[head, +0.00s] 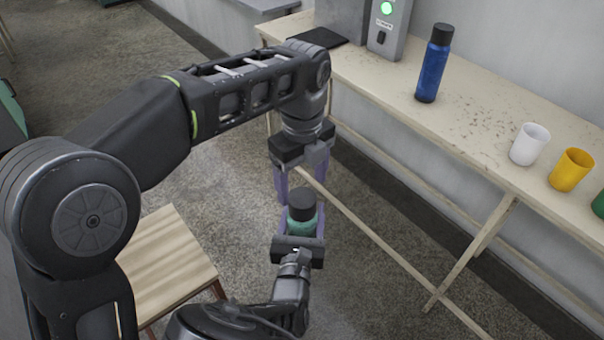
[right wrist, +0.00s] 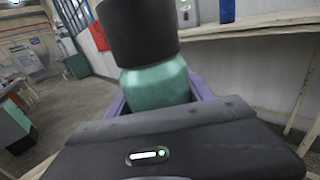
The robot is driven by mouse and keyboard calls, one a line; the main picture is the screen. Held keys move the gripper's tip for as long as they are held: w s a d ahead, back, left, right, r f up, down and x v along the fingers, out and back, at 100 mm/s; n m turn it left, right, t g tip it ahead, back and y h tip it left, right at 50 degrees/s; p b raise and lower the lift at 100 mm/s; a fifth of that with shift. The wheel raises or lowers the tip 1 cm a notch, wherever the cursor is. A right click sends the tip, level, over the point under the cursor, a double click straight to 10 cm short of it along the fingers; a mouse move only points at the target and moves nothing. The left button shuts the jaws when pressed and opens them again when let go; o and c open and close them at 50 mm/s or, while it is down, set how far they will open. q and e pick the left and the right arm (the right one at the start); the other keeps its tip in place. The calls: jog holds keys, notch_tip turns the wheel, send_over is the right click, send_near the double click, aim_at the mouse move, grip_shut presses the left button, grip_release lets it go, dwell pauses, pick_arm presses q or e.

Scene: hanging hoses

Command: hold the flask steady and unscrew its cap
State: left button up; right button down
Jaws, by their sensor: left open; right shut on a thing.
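A green flask (head: 302,222) with a black cap (head: 301,204) stands about upright in the air in front of the bench. My right gripper (head: 303,222) is shut around the flask's body from below in the picture. In the right wrist view the green flask (right wrist: 155,86) sits between the purple fingers, with the black cap (right wrist: 137,30) on it. My left gripper (head: 295,182) is open and empty, pointing down. Its purple fingers are just above and beside the cap in the head view; I cannot tell whether they touch it. The flask's lower part is hidden by my right gripper.
A long bench (head: 470,140) runs along the wall with a blue bottle (head: 433,65), a white cup (head: 529,144), a yellow cup (head: 571,170) and a grey box (head: 388,28) with a green light. A wooden stool (head: 165,262) stands at the lower left. The floor between is open.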

aim_at(302, 197)
pick_arm(q)
notch_tip(302, 197, down, 6)
jog(key=shift+f, duration=0.15)
jog(key=shift+c, duration=0.5)
